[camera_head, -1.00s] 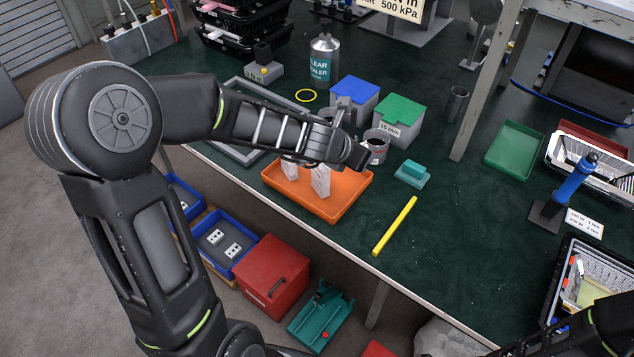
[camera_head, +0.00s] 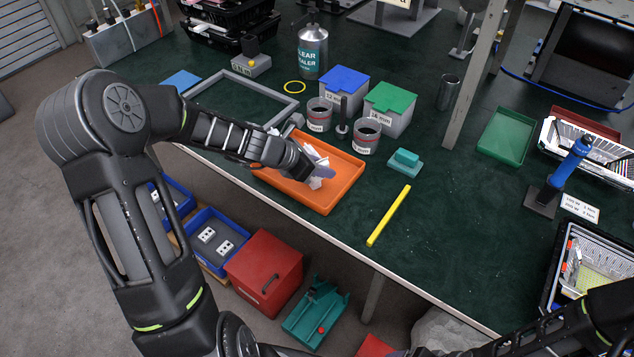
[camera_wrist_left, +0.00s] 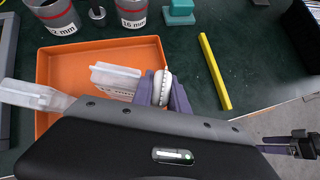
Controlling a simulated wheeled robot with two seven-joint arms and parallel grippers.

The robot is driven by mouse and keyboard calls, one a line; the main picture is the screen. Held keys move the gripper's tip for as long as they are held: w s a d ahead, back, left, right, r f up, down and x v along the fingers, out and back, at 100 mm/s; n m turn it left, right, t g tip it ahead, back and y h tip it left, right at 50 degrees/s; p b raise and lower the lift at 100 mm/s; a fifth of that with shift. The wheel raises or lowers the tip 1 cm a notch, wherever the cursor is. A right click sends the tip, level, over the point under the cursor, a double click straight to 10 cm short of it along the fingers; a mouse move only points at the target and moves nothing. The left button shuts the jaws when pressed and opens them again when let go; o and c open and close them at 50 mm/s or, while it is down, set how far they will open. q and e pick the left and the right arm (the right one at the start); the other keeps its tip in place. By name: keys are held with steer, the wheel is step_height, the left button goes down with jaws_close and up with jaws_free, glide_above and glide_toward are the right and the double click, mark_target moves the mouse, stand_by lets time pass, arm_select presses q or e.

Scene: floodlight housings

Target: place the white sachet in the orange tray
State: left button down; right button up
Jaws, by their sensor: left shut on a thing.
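The orange tray (camera_head: 345,195) lies near the table's front edge; it also shows in the wrist view (camera_wrist_left: 65,62). My left gripper (camera_head: 322,172) is over its inside, low down. In the wrist view its purple fingers (camera_wrist_left: 162,92) are shut on a white, rounded, ribbed piece, which looks like the white sachet (camera_wrist_left: 163,86). Whether the sachet touches the tray floor is hidden. A clear-white labelled packet (camera_wrist_left: 117,77) stands just left of the fingers, and another (camera_wrist_left: 35,95) lies at the tray's left. My right gripper (camera_wrist_left: 288,146) shows small at the wrist view's right edge.
Grey cups (camera_head: 366,135) stand behind the tray, before blue-lidded (camera_head: 344,84) and green-lidded (camera_head: 391,97) boxes. A teal block (camera_head: 405,160) and yellow bar (camera_head: 389,215) lie to the right.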

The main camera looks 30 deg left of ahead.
arm_select(q)
steer(key=shift+f+b, duration=0.3)
steer(key=shift+f, duration=1.65)
steer(key=shift+f+b, duration=0.55)
steer(key=shift+f, duration=1.35)
steer(key=shift+f, duration=0.2)
steer(key=c, duration=1.6)
jaws_free()
steer(key=shift+r, duration=0.1)
